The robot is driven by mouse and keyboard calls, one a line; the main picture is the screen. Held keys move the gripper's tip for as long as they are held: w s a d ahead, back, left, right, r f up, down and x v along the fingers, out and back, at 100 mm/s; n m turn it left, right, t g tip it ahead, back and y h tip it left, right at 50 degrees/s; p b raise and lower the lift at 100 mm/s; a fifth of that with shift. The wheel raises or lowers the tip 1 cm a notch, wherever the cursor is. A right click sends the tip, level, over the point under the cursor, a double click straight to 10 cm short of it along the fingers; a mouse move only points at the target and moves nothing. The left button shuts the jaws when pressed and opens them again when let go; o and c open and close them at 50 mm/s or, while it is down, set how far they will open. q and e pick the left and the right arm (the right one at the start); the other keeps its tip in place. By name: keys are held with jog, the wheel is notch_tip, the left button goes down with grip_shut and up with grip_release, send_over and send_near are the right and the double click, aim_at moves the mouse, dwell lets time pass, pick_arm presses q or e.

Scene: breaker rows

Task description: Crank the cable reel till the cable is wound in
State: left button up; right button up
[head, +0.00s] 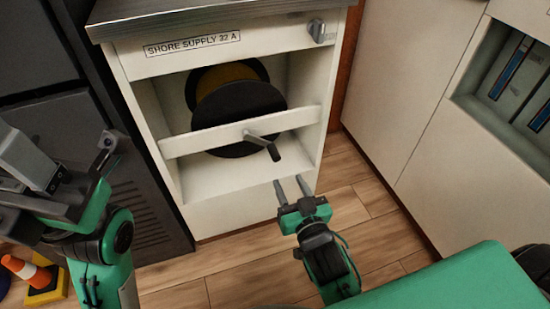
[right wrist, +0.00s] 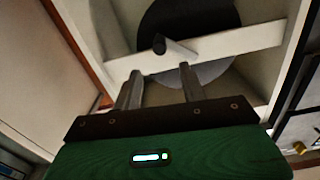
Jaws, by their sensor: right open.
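The cable reel (head: 238,101) is a dark drum with a yellow winding (head: 228,73), set inside an open white cabinet. A crank arm with a black handle (head: 273,152) sits on the front of the white crossbar (head: 200,141). My right gripper (head: 292,182) is open and empty, in front of and a little below the crank handle, apart from it. In the right wrist view the handle (right wrist: 159,44) shows beyond and between the two fingers (right wrist: 158,80). My left arm is at the left edge of the head view; its fingertips cannot be made out.
The cabinet (head: 190,215) bears a label (head: 192,44) reading SHORE SUPPLY 32 A and a grey knob (head: 317,30). White panels stand at the right. An orange and white cone (head: 26,270) is at the lower left. Wooden floor (head: 245,272) lies clear in front.

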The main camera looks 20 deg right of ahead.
aim_at(277, 159)
jog(key=w+b, duration=0.1)
jog(key=w, duration=0.4)
jog(key=w+b, duration=0.2)
jog(key=w, duration=0.3)
jog(key=shift+w+a+b, duration=0.2)
jog(key=shift+w+b, duration=0.1)
grip_shut()
